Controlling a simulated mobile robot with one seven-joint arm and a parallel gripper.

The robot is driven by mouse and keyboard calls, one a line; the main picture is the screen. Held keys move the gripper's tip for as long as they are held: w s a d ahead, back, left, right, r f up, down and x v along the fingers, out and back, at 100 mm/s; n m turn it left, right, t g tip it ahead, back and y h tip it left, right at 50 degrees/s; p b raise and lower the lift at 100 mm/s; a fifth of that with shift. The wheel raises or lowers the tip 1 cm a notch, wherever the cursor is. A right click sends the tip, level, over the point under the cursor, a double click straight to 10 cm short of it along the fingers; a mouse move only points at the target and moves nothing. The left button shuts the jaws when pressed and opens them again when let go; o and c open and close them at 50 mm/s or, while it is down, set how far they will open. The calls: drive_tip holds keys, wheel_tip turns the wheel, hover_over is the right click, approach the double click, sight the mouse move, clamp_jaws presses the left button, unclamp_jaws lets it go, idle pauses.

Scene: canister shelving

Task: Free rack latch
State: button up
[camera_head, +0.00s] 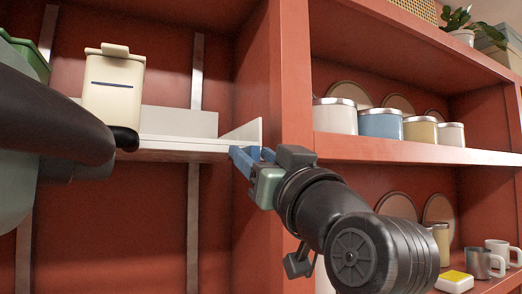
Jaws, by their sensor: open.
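A white rack (175,143) with a low back wall and a triangular right end plate is fixed inside the left bay of the red shelving. A cream canister (113,92) with a lid tab and a dark line stands upright on its left part. My gripper (247,154) is open, its blue fingers at the rack's right end, just below the end plate. I cannot tell whether they touch the rack. No latch can be made out; the fingers may cover it.
Two metal wall rails (197,75) run vertically behind the rack. The right bay holds lidded canisters (380,123), mugs (484,262) and a yellow-topped box (455,281). Space below the rack is mostly clear.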

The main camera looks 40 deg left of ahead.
clamp_jaws()
idle(1.4)
